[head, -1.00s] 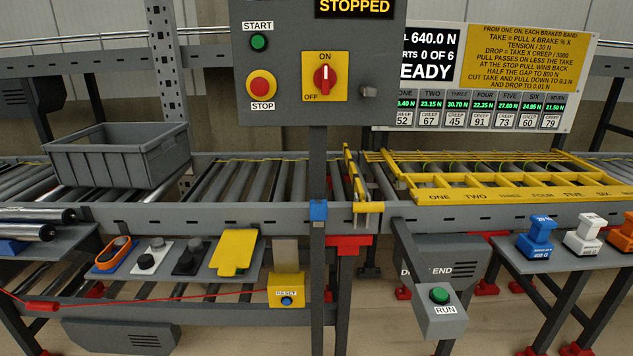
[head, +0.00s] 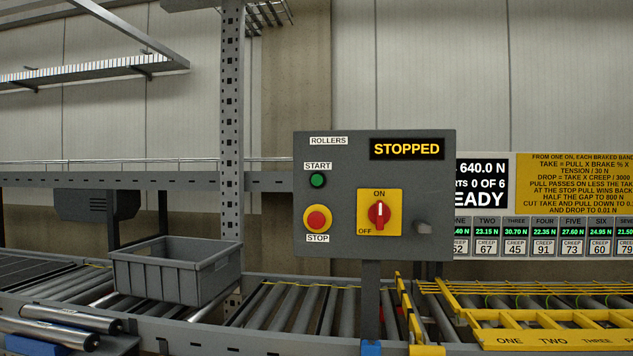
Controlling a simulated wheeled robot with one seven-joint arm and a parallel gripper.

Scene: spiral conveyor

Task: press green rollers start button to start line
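The green start button (head: 317,180) sits under the START label on the grey rollers control box (head: 345,225). The red stop button (head: 317,218) in its yellow ring is below it, above the STOP label. The red switch (head: 379,213) on its yellow plate stands upright, toward ON. The display (head: 407,149) at the box's top right reads STOPPED. The box stands on a post in front of the roller conveyor (head: 287,307). My gripper is not in view.
A grey crate (head: 208,275) sits on the rollers left of the box. Yellow railings (head: 550,338) and a readout board (head: 485,185) stand at the right. A slotted upright (head: 231,110) rises behind. The space directly before the box looks clear.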

